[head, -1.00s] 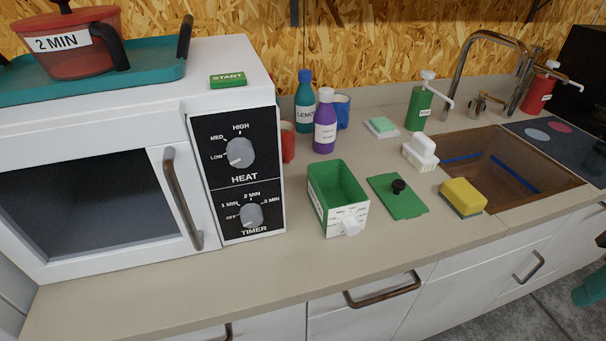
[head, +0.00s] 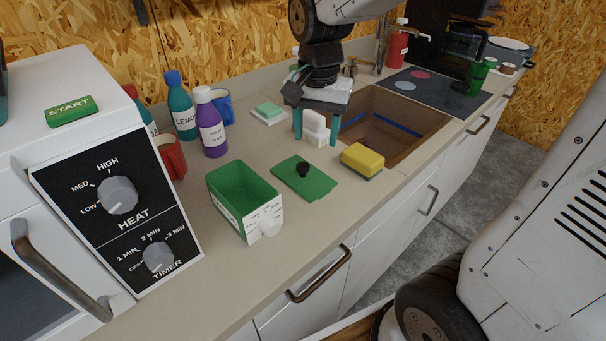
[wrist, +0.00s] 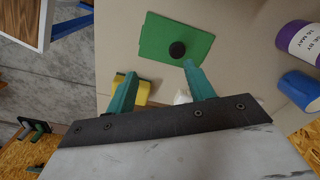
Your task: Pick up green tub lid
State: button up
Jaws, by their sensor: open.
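The green tub lid (head: 304,178) lies flat on the counter, just right of the green tub (head: 243,198), with a black round knob (head: 303,168) on top. In the wrist view the lid (wrist: 165,38) lies beyond the fingertips, with its knob (wrist: 177,50) near the right finger. My gripper (head: 315,138) points down over the counter behind the lid, around or in front of the white brush-like item (head: 315,128).
A yellow sponge (head: 362,160) lies right of the lid, near the sink (head: 392,125). A purple bottle (head: 210,125), a teal bottle (head: 181,105), a red mug (head: 171,155) and a blue mug (head: 222,106) stand behind the tub. The microwave (head: 100,225) fills the left. Bare counter lies in front of the lid.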

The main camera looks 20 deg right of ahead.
aim_at(303, 165)
jog(key=shift+m, duration=0.7)
jog(key=w+f, duration=0.2)
jog(key=w, duration=0.1)
jog(key=shift+a+f, duration=0.2)
jog(key=shift+f, duration=0.15)
jog(key=f, duration=0.4)
jog(key=a+f, duration=0.1)
jog(key=f, duration=0.2)
jog(key=shift+w+f, duration=0.1)
jog(key=shift+w, duration=0.05)
jog(key=c, duration=1)
